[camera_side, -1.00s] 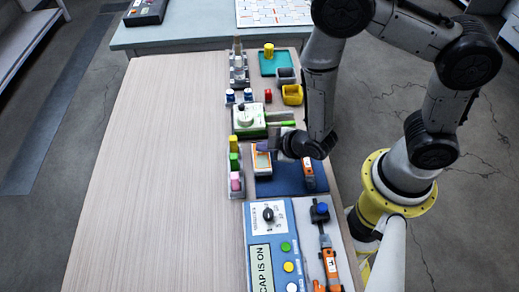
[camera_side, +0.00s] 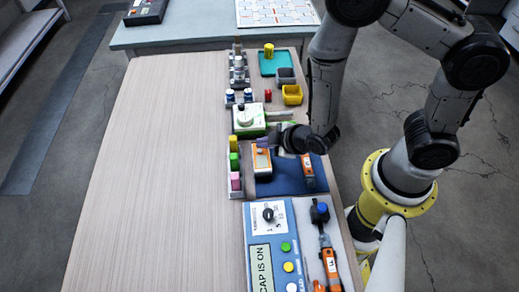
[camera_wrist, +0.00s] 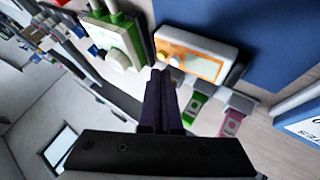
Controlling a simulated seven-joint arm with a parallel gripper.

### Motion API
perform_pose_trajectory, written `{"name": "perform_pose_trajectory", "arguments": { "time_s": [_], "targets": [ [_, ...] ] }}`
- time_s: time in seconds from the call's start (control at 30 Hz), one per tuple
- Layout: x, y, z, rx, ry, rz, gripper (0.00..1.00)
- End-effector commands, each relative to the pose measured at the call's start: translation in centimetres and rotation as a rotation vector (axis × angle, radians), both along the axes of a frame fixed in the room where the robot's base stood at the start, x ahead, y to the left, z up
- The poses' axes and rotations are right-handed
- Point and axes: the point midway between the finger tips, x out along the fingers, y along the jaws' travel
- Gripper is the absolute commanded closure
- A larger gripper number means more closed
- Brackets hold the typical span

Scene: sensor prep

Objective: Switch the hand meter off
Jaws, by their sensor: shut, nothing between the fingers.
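The hand meter (camera_side: 262,160), white with an orange face, lies on the left part of a dark blue mat (camera_side: 283,184). In the wrist view the hand meter (camera_wrist: 205,55) is just beyond the fingertips, its near left end close to them. Whether the fingers touch the meter is unclear.
A green-and-white device (camera_side: 248,119) with a knob stands beyond the meter. A rack with yellow, green and pink caps (camera_side: 234,170) stands left of it. An orange tool (camera_side: 307,172) lies on the mat's right. A blue panel (camera_side: 262,228) is nearer. The table's left is clear.

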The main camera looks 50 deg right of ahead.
Motion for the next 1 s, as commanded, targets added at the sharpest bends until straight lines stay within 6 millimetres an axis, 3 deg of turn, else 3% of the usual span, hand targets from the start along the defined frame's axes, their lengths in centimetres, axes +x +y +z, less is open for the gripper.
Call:
{"name": "perform_pose_trajectory", "arguments": {
  "time_s": [0.5, 1.0],
  "targets": [
    [0.1, 0.0, 4.4, 0.001, -0.004, 0.0, 1.0],
    [0.0, 0.0, 4.9, 0.0, -0.001, 0.001, 1.0]
  ]
}}
